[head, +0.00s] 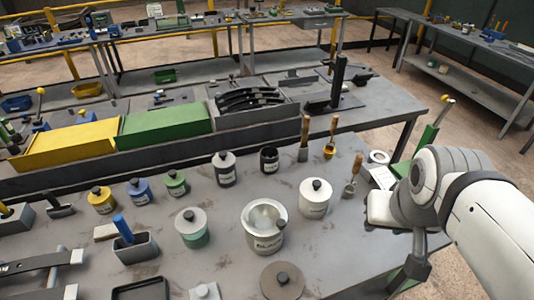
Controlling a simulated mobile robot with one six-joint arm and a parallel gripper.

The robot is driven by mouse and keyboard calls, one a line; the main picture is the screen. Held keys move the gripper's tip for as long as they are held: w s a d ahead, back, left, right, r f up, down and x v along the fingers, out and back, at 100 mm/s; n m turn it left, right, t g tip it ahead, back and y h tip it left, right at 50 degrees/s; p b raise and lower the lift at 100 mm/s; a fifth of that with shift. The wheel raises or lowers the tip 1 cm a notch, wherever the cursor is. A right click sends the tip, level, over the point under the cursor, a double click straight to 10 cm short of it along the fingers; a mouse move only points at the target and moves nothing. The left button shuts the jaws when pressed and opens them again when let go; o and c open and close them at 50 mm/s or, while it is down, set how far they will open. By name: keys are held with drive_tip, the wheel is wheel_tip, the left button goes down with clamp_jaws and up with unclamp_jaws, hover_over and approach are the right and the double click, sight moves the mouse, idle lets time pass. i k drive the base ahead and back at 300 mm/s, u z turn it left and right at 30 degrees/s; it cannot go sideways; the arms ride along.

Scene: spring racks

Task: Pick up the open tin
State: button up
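A large pale grey open tin (264,228) stands upright on the near bench, right of centre, its whitish inside showing and a dark-lettered label on its front. A round grey lid with a dark knob (282,280) lies in front of it. A smaller dark canister (269,160) farther back also looks open at the top. My arm comes in from the right edge. A dark part that seems to be my gripper (416,268) hangs at the bench's right edge, well right of the large tin and apart from it. Its fingers cannot be made out.
A lidded white tin (314,198) stands close behind and right of the large tin; a grey-green lidded jar (192,228) stands to its left. Wooden-handled tools (352,180) stand behind right. Yellow and green bins (165,126) line the back. Bare bench lies right of the large tin.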

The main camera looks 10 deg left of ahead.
sight(269, 155)
drive_tip(key=k, duration=0.1)
drive_tip(key=u, duration=3.15)
drive_tip(key=k, duration=1.2)
drive_tip(key=z, duration=0.9)
drive_tip(key=i, duration=1)
drive_tip(key=u, duration=0.05)
